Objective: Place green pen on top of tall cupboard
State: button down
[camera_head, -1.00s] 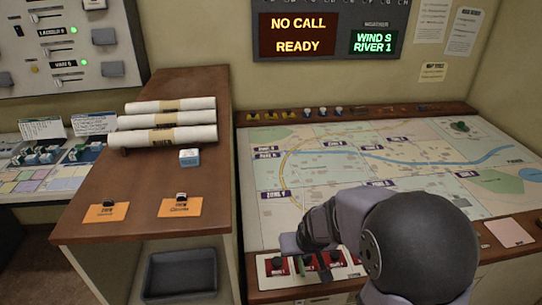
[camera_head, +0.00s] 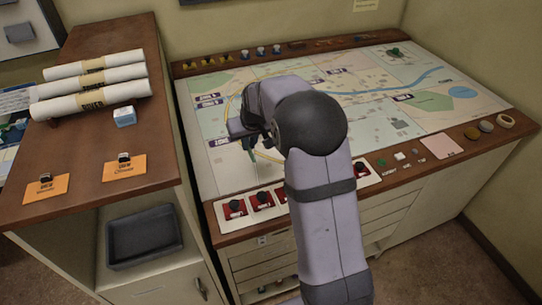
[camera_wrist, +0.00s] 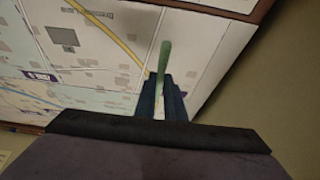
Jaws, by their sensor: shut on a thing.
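My gripper (camera_wrist: 160,100) is shut on the green pen (camera_wrist: 163,57), which sticks out beyond the fingertips in the wrist view. In the head view my gripper (camera_head: 247,140) is over the left part of the map table, and a thin bit of the pen (camera_head: 252,156) shows below it. The tall cupboard (camera_head: 85,135) stands at the left with a brown wooden top, higher than the map table. My gripper is to the right of it and apart from it.
On the cupboard top lie several white rolls (camera_head: 95,82), a small blue-white box (camera_head: 124,117) and two orange cards (camera_head: 125,168) with black clips. The middle of the top is bare. Red buttons (camera_head: 236,208) line the map table's (camera_head: 205,170) front edge.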

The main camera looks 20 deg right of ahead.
jog(key=shift+w+r, duration=0.1)
jog(key=shift+w, duration=0.15)
jog(key=p, duration=0.3)
send_near(249, 168)
jog(key=shift+x, duration=2.65)
jog(key=shift+w+d, duration=0.1)
jog(key=shift+f, duration=0.25)
jog(key=shift+f, duration=0.15)
jog(key=c, duration=1.8)
grip_release()
jog(key=shift+c, duration=0.2)
